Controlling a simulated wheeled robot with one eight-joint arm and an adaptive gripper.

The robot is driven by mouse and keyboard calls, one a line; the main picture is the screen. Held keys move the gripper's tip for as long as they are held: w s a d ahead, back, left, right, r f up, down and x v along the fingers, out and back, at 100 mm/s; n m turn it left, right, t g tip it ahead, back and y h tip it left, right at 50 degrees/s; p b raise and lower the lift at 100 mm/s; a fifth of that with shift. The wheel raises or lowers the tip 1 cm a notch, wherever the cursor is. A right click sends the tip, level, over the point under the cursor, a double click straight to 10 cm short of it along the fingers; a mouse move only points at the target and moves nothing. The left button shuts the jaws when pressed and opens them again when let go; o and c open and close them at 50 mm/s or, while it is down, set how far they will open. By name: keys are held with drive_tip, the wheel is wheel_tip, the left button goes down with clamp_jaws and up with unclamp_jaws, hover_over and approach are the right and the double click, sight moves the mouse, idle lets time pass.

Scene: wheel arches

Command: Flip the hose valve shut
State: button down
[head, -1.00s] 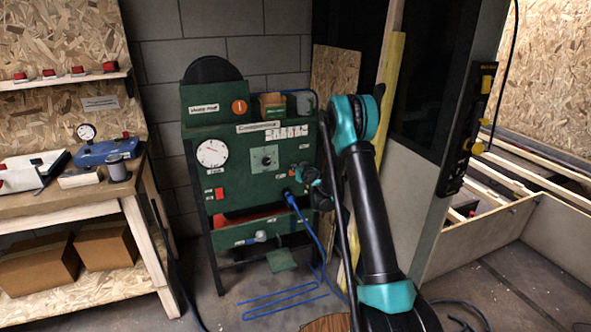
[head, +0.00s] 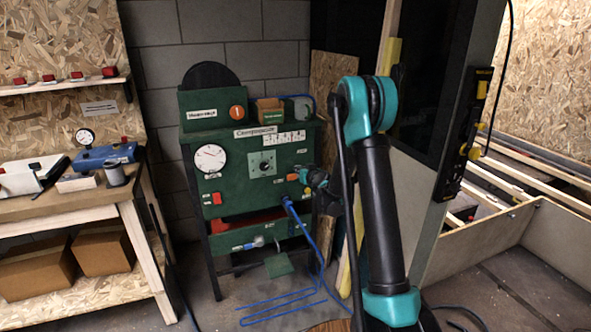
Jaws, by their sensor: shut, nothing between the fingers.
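The green compressor panel (head: 232,187) stands ahead, with a blue hose (head: 300,222) plugged into its lower right front. A small orange part (head: 292,177), which may be the valve's handle, shows just above the hose connection. The gripper is small, partly hidden behind my arm, and looks shut and empty. A grey and blue fitting (head: 258,241) sits on the lower panel. The valve's position is too small to read.
A white gauge (head: 210,158), a dial (head: 262,163) and a red switch (head: 216,198) are on the panel. A wooden workbench (head: 130,195) stands at the left. Blue hose loops lie on the floor in front. A grey partition (head: 418,200) is at the right.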

drive_tip(key=shift+v, duration=1.05)
drive_tip(key=s+d+r+g, duration=0.1)
drive_tip(key=s+g, duration=0.1)
drive_tip(key=s, duration=0.7)
drive_tip(key=s+d+r+g, duration=0.1)
drive_tip(key=s+r+g, duration=0.15)
drive_tip(key=s, duration=0.75)
drive_tip(key=s+d+f+m+g+h, duration=0.1)
drive_tip(key=s+d+f+g, duration=0.1)
drive_tip(key=s, duration=0.8)
drive_tip(key=s+d+f+m+g+h, duration=0.1)
drive_tip(key=s+d+f+h, duration=0.1)
drive_tip(key=s, duration=0.7)
drive_tip(key=s+d+f+g+h, duration=0.2)
drive_tip(key=s+d, duration=0.3)
drive_tip(key=s, duration=0.5)
drive_tip(key=shift+s+f+m+g, duration=0.3)
drive_tip(key=shift+f+m+g, duration=0.1)
drive_tip(key=shift+f, duration=0.5)
